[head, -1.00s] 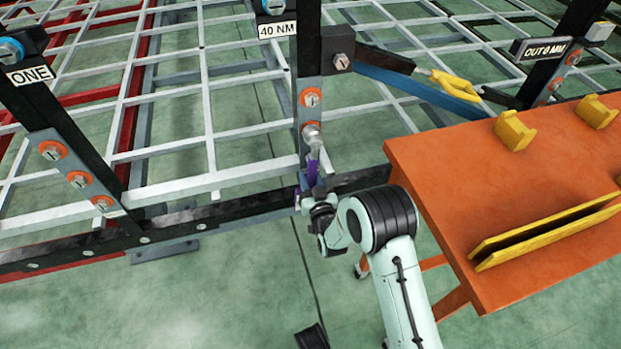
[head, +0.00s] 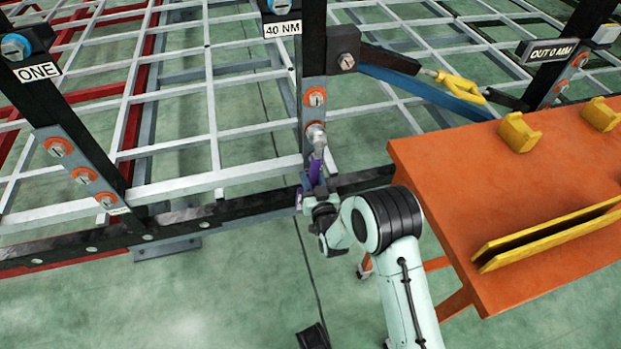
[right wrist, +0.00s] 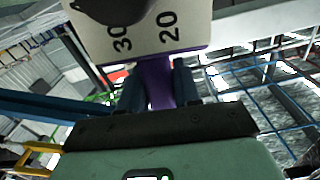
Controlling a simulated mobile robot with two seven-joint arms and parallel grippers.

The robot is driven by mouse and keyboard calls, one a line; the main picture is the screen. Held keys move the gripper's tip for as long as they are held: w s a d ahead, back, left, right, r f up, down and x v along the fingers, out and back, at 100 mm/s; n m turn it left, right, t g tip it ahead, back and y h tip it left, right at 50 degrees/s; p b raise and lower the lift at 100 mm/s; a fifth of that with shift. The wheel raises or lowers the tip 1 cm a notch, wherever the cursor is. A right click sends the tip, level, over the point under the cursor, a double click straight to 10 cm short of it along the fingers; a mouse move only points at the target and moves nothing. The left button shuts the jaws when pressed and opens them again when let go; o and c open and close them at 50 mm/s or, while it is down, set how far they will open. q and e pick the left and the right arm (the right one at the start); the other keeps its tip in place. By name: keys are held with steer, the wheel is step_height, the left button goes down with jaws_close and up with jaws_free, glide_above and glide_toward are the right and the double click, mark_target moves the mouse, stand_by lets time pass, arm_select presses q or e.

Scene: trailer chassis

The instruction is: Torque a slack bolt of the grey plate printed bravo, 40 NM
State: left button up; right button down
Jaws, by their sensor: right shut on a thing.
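My right gripper (head: 312,190) is shut on the purple handle (head: 316,170) of a wrench-like tool. The tool's silvery head (head: 317,136) is at the lower orange-ringed bolt of a grey plate (head: 313,108) on the black post below the 40 NM sign (head: 281,29); I cannot tell how fully it sits on it. An upper orange-ringed bolt (head: 315,96) is uncovered. In the right wrist view the purple handle (right wrist: 154,82) runs between the fingers to a pale scale face (right wrist: 150,35) marked 30 and 20. I cannot read bravo on the plate.
An orange table (head: 450,180) with yellow holders (head: 519,132) stands close at the right. A black rail (head: 230,208) runs low across the frame.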

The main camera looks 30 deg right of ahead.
steer(key=shift+s+r, duration=0.1)
arm_select(q)
steer(key=shift+s+r+p, duration=0.15)
steer(key=shift+r+p, duration=0.55)
steer(key=shift+p, duration=0.25)
arm_select(e)
steer(key=shift+v, duration=2.85)
steer(key=shift+s, duration=0.1)
